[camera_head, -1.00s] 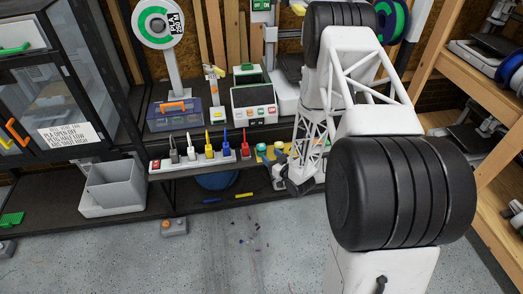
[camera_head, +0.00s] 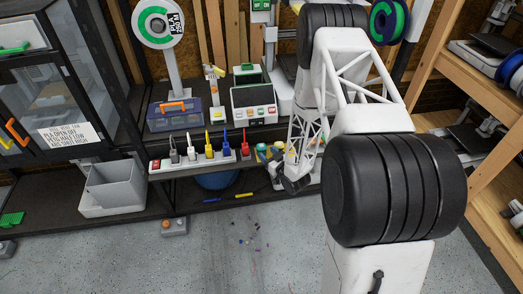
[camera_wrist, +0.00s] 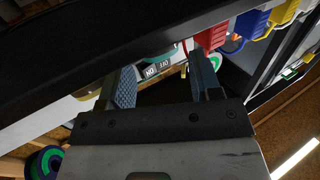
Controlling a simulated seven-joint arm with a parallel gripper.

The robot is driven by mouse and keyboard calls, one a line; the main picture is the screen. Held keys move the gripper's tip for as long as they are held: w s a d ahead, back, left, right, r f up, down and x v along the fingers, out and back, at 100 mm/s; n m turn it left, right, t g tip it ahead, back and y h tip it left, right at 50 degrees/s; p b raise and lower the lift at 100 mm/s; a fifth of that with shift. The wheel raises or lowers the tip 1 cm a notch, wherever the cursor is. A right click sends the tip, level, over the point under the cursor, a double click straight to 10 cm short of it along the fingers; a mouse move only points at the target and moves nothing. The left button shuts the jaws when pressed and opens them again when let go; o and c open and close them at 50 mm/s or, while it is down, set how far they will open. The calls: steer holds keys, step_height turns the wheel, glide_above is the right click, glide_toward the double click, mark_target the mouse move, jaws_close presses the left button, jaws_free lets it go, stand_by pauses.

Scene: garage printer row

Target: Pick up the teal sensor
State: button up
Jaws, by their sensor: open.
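A small teal round piece (camera_head: 261,147), which may be the teal sensor, sits among yellow parts on the ledge right of the coloured tools. In the head view my wrist hangs right of these pieces, and the fingertips are not clear.
A grey bin (camera_head: 115,188) stands on the lower shelf. A wooden shelf (camera_head: 480,180) is at the right. The floor in front is mostly clear.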

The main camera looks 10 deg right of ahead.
mark_target(265, 149)
steer(key=shift+x, duration=2.6)
steer(key=shift+d+r, duration=0.15)
steer(key=c, duration=0.7)
